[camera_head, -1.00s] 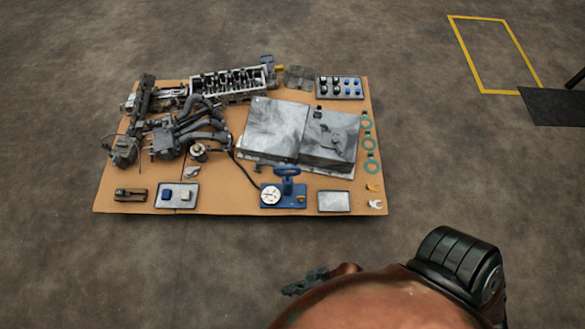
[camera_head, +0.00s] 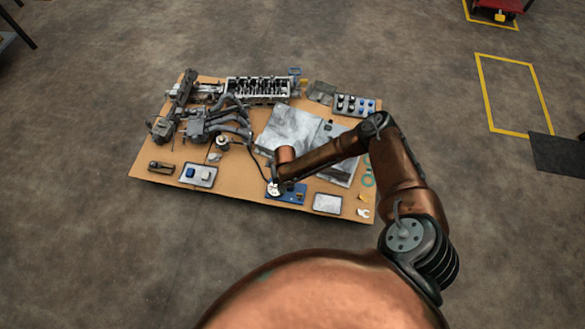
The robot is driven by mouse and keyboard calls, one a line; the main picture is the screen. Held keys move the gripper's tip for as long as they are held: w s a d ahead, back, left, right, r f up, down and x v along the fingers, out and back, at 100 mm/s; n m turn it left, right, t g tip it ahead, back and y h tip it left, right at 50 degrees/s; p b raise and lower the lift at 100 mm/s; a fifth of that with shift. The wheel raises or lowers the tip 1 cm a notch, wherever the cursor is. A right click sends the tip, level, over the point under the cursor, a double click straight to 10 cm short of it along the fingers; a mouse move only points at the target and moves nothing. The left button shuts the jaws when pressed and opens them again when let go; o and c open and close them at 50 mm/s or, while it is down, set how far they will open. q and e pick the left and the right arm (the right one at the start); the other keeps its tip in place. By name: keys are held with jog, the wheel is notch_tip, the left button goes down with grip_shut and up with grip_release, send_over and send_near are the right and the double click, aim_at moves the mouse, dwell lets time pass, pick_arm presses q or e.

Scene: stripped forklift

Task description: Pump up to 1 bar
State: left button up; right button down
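The blue pump (camera_head: 297,194) stands at the front middle of the board, and its blue base shows. Its round white gauge (camera_head: 273,189) shows at the left end of the base, too small to read. The pump's upper part and handle are hidden behind my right arm. My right gripper (camera_head: 273,175) is at the end of that arm, over the pump's left side near the gauge. It is small and dark, and I cannot tell whether its fingers are open or touching the pump. My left gripper is not in view.
The brown board (camera_head: 225,199) holds engine parts (camera_head: 215,122), a cylinder head (camera_head: 258,88), grey metal plates (camera_head: 288,128), a tray with small blocks (camera_head: 198,175) and an empty tray (camera_head: 327,203). Bare floor surrounds it. A red cart (camera_head: 495,8) stands far right.

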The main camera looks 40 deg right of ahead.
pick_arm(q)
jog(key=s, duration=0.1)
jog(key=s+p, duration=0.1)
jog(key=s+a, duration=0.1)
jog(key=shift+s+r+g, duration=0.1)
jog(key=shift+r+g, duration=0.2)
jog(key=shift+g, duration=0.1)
pick_arm(e)
jog(key=w+d+r+m+h, duration=0.1)
jog(key=w+d+r+m, duration=0.1)
jog(key=w+d+r, duration=0.3)
jog(key=d+r, duration=0.2)
jog(key=d, duration=0.2)
jog(key=shift+w+r+m+t+h, duration=0.3)
jog(key=shift+w+h, duration=0.05)
jog(key=shift+h, duration=0.05)
jog(key=f+b, duration=0.5)
jog(key=f, duration=0.1)
jog(key=shift+w+d+f+b, duration=0.2)
jog(key=shift+w+f+b, duration=0.1)
jog(key=shift+f+b, duration=0.1)
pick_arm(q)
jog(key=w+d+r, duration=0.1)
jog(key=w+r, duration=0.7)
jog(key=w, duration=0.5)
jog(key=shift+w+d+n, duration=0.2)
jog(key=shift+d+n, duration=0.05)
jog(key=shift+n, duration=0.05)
pick_arm(e)
jog(key=shift+f, duration=0.1)
